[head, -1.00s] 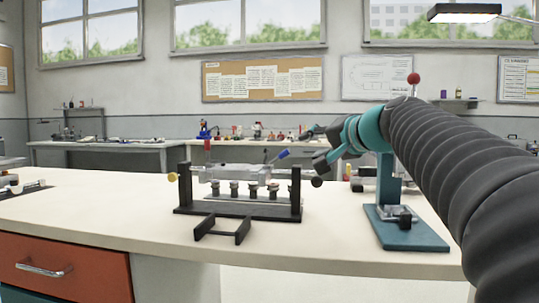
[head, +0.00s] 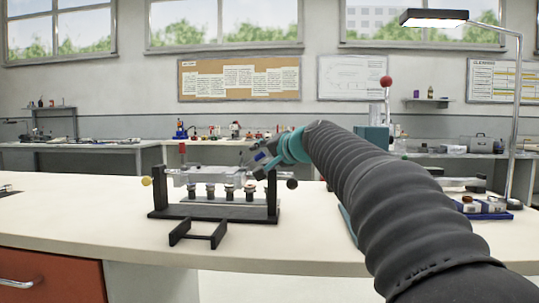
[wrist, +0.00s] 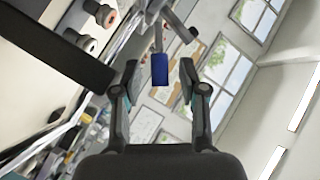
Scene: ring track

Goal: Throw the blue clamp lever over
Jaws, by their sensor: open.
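The blue clamp lever (head: 259,156) sticks up at the right part of the black-framed fixture (head: 160,214) on the bench. In the wrist view its blue grip (wrist: 160,70) appears between my two fingertips, with a gap on each side. Its grey shaft runs up from the grip in that picture. My gripper (wrist: 159,78) is open, its fingers spread left and right of the blue grip. In the head view my gripper (head: 262,166) is at the lever and partly covers it. How deep the grip sits between the fingers is hard to tell.
A red-topped lever (head: 183,150) stands upright on the fixture's left. A yellow knob (head: 146,181) and a dark knob (head: 292,184) stick out at its sides. A small black bracket (head: 198,239) lies in front. The bench top (head: 75,220) to the left is mostly clear.

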